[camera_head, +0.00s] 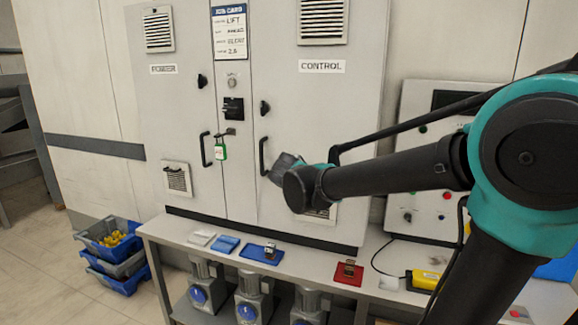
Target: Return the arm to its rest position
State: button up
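My arm, teal and black, reaches in from the right edge and spans the right half of the view. Its far end, with my gripper (283,168), is in front of the right door of the grey cabinet (350,110), close to the black door handle (262,156) in the picture. I cannot tell whether they touch. The fingers are mostly hidden behind the wrist, so their opening and anything between them cannot be made out.
A grey bench (220,262) under the cabinet carries a blue tray (258,258), a red tray (346,278) and a yellow device (425,280). A control box (408,185) stands right; stacked blue crates (98,248) stand left on open floor.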

jog(key=s+d+f+m+g+y, duration=0.35)
jog(key=s+d+f, duration=0.45)
jog(key=s+f, duration=0.4)
jog(key=s+f+m+g+y, duration=0.1)
jog(key=s+f+m+y, duration=0.2)
jog(key=s+f, duration=0.7)
jog(key=shift+s+f+m, duration=0.15)
jog(key=shift+f+m, duration=0.25)
jog(key=shift+m, duration=0.25)
